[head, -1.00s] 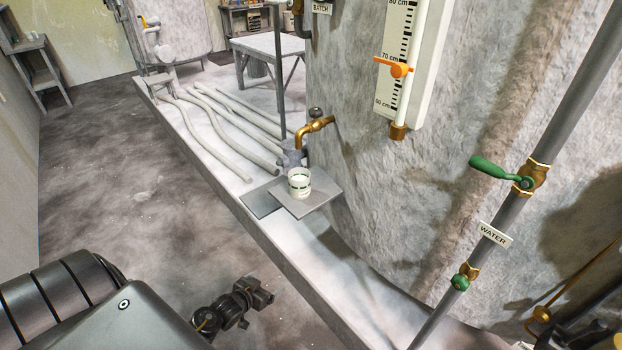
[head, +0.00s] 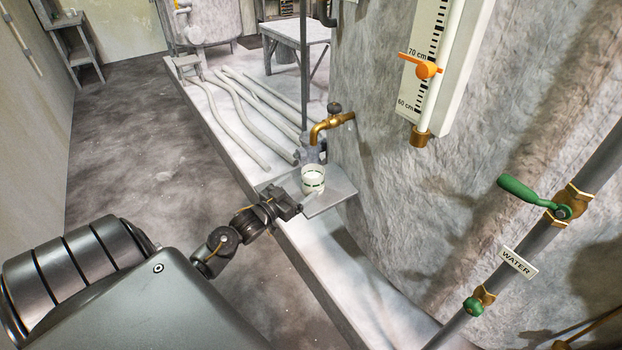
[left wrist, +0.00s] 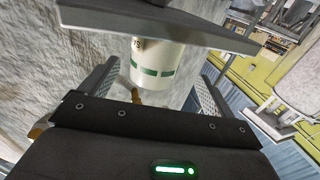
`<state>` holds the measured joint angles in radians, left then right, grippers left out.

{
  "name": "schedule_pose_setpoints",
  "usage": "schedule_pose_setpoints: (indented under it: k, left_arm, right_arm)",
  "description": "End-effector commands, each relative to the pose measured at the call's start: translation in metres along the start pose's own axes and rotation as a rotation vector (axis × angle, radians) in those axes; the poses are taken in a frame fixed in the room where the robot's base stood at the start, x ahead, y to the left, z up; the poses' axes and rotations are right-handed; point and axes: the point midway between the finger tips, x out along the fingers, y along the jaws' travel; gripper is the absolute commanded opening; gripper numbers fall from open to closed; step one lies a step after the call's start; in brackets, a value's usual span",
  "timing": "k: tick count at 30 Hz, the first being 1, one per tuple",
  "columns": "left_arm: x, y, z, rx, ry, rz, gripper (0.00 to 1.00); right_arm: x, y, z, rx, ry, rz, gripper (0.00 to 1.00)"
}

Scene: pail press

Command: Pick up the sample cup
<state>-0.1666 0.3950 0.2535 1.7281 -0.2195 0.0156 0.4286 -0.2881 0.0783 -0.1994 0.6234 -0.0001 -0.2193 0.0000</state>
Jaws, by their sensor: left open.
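The sample cup (head: 312,181) is a small white cup with green marks. It stands upright on a grey shelf plate (head: 335,197) below a brass tap (head: 332,124). My left gripper (head: 306,200) is open, right at the near side of the cup in the head view. In the left wrist view the picture is turned over, and the cup (left wrist: 156,60) shows between the two spread fingers, with a gap on each side. How far the fingers reach past the cup is hard to tell. My right gripper is not in view.
The large rough grey vat (head: 420,200) rises just right of the shelf. A water pipe with a green-handled valve (head: 530,192) runs at the right. Several pale hoses (head: 235,125) lie on the platform behind. The floor at left is clear.

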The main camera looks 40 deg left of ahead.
Motion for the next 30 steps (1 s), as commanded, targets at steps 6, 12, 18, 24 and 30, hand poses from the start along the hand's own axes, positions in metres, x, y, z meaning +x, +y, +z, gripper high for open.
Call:
schedule_pose_setpoints:
  k: [6, 12, 18, 24, 30]
  left_arm:
    - [0.023, -0.001, -0.001, -0.001, -0.001, -0.002, 0.89]
    - [0.028, -0.001, -0.002, -0.001, 0.000, -0.004, 0.89]
    - [0.055, 0.004, -0.014, -0.002, 0.000, -0.005, 0.89]
    - [0.074, 0.004, -0.009, -0.002, -0.001, -0.005, 0.89]
    - [0.076, 0.004, -0.008, -0.001, -0.001, -0.004, 0.89]
  right_arm:
    - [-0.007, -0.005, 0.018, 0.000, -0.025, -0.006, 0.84]
    - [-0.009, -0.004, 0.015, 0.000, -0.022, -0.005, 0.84]
    - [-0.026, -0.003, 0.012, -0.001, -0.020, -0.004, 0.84]
    - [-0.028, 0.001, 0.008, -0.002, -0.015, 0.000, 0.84]
    - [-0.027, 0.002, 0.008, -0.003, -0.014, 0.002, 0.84]
